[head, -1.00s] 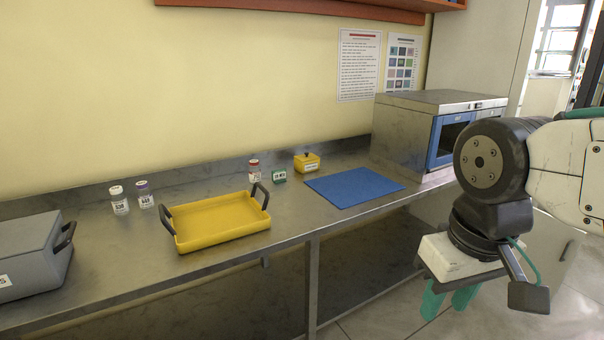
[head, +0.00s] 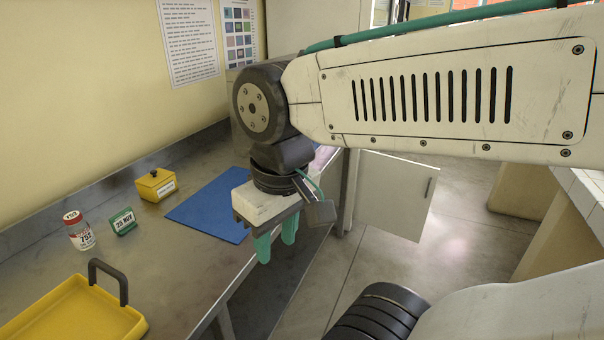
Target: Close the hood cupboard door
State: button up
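A white cupboard door (head: 395,192) stands swung out from under the right end of the steel bench, over the floor. It has a dark vertical handle (head: 429,189) near its far right edge. I take it to be the hood cupboard door. My gripper (head: 276,243) points down in front of the bench edge, left of the door and apart from it. Its two green fingers show a gap between them and hold nothing I can see. The cupboard's inside is hidden by my arm and the bench.
On the steel bench (head: 140,225) are a blue mat (head: 212,207), a yellow box (head: 156,185), a green date sign (head: 123,221), a red-capped jar (head: 78,230) and a yellow tray (head: 75,315). A pale counter (head: 570,200) stands at right. Grey floor (head: 455,255) lies clear between.

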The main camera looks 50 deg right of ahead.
aim_at(394, 195)
jog(key=z, duration=2.6)
jog(key=i, duration=0.7)
jog(key=u, duration=1.05)
jog(key=i, duration=1)
jog(key=z, duration=0.3)
